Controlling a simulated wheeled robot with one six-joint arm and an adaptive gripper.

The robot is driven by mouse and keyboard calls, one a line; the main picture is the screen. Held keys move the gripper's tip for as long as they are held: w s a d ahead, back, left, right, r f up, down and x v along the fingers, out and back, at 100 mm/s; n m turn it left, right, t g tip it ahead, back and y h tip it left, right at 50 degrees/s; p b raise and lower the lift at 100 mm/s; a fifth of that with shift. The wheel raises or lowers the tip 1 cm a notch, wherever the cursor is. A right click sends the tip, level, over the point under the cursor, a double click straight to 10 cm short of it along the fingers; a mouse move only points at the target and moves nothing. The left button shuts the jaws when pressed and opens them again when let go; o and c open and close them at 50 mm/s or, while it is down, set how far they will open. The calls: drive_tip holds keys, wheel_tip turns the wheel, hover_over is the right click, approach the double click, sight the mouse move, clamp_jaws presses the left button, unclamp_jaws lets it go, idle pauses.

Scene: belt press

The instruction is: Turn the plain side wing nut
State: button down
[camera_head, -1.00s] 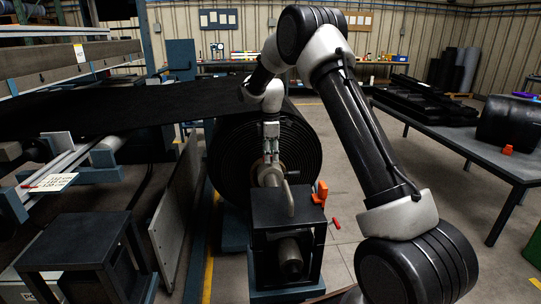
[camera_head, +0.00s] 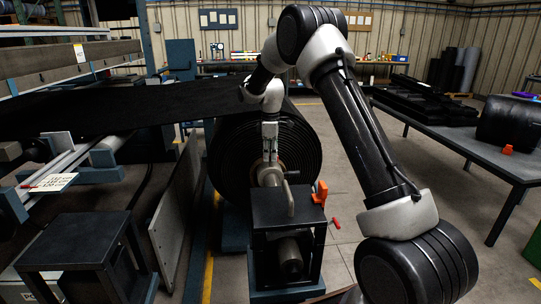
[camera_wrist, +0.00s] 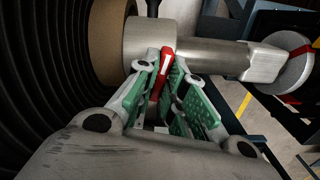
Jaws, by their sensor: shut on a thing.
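The wing nut (camera_wrist: 164,66), red with a pale stripe, stands against the grey metal collar on the roll's shaft in the wrist view. My gripper (camera_wrist: 166,58) has its green-padded fingers closed on it from both sides. In the head view my gripper (camera_head: 270,157) points down at the shaft in front of the black roll (camera_head: 225,155). The wing nut is too small and too covered to make out there.
The metal shaft (camera_wrist: 215,57) runs right from the collar (camera_wrist: 140,40) to a round end with a red band. A dark stand (camera_head: 285,207) with an upright handle and an orange part (camera_head: 320,192) is close below my gripper. A grey panel (camera_head: 176,215) stands left.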

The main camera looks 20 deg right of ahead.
drive_tip(key=m, duration=1.1)
drive_tip(key=shift+m, duration=2.2)
drive_tip(key=c, duration=1.5)
unclamp_jaws()
